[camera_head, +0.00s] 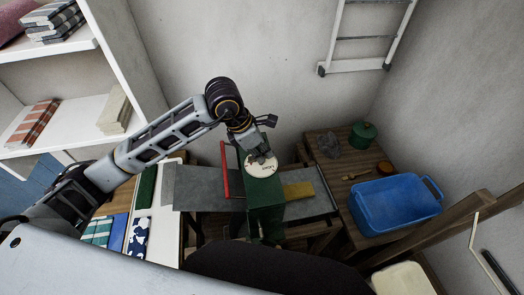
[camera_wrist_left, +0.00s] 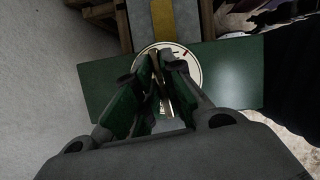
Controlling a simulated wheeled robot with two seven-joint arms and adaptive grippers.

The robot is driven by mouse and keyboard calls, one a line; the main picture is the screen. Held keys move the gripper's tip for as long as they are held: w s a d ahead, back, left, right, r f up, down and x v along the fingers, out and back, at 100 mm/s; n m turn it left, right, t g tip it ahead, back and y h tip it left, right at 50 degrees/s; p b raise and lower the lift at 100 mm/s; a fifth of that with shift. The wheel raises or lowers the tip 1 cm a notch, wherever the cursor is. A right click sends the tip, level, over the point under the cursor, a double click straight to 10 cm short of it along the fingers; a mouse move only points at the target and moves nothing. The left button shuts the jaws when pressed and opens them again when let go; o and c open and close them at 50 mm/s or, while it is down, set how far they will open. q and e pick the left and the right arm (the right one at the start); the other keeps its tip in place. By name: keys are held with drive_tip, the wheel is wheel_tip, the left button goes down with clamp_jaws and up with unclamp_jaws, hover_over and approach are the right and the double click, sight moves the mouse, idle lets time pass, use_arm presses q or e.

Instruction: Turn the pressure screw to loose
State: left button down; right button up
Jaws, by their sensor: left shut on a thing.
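The pressure screw's white round dial (camera_head: 261,167) sits on top of a green machine housing (camera_head: 265,215) in the head view. The dial also shows in the left wrist view (camera_wrist_left: 188,72), with a red mark near its edge, partly hidden by my fingers. My left gripper (camera_head: 256,155) comes down from above and is shut on the screw's knob at the middle of the dial. In the left wrist view its fingers (camera_wrist_left: 162,85) close around a narrow brass-coloured piece. The dial's lettering is too small to read. My right gripper is in neither view.
A red bar (camera_head: 224,170) stands left of the housing. A blue tub (camera_head: 395,207) and a green pot (camera_head: 363,134) stand on the wooden table at right. Folded cloths (camera_head: 138,235) lie at left below white shelves (camera_head: 75,118). A ladder rack (camera_head: 365,38) hangs on the wall.

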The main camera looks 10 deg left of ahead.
use_arm(q)
drive_tip(key=shift+w+m+b, duration=0.1)
drive_tip(key=shift+m+b, duration=0.3)
drive_tip(key=shift+b, duration=0.25)
drive_tip(key=shift+m+b, duration=0.4)
drive_tip(key=shift+b, duration=0.15)
drive_tip(key=c, duration=1.5)
unclamp_jaws()
drive_tip(key=shift+g, duration=0.3)
drive_tip(key=shift+a+r, duration=0.1)
drive_tip(key=shift+r, duration=0.05)
drive_tip(key=v, duration=1.1)
drive_tip(key=shift+a+r, duration=0.25)
